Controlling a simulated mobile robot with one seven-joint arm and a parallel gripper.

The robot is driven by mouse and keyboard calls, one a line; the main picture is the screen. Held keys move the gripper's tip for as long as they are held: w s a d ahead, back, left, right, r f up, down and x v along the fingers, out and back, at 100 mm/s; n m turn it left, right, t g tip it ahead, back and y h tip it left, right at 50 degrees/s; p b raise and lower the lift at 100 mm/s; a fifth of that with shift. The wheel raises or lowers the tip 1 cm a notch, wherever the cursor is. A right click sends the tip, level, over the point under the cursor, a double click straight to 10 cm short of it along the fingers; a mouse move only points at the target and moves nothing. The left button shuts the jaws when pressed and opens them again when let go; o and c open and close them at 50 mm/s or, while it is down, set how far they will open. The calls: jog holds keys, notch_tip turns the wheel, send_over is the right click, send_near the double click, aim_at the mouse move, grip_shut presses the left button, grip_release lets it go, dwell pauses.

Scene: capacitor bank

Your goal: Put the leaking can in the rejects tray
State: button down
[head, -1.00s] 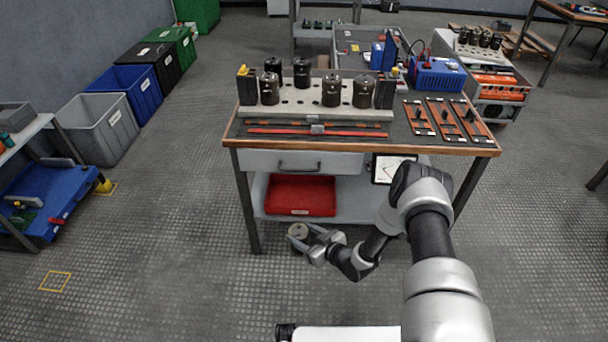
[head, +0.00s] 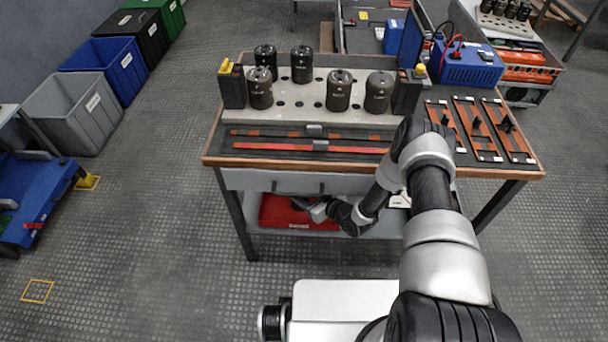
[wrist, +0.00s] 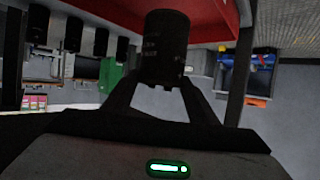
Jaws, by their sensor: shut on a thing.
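My gripper (wrist: 163,88) is shut on a dark cylindrical can (wrist: 163,42), which stands out between its two fingers in the wrist view. The red tray (head: 275,212) sits on the shelf under the workbench. Its red wall (wrist: 218,18) shows close beside and behind the can in the wrist view. In the head view my gripper (head: 308,204) is at the tray's right part, under the bench top. The can is hidden or too small to tell there. I cannot tell whether the can touches the tray.
The bench top (head: 300,159) overhangs the shelf (head: 330,232), with a drawer front (head: 265,181) above the tray. Several dark cans stand in a grey rack (head: 310,110) on top. Bins, including a grey one (head: 75,115), stand left.

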aim_at(308, 200)
jog(key=shift+w, duration=0.55)
jog(key=shift+f+b, duration=1.4)
jog(key=shift+f, duration=0.7)
jog(key=shift+f, duration=0.55)
jog(key=c, duration=0.6)
grip_release()
jog(key=shift+s, duration=0.1)
jog(key=shift+c, duration=0.2)
jog(key=shift+f, duration=0.1)
jog(key=p+v, duration=0.4)
jog(key=v, duration=1.3)
jog(key=shift+s+d, duration=0.2)
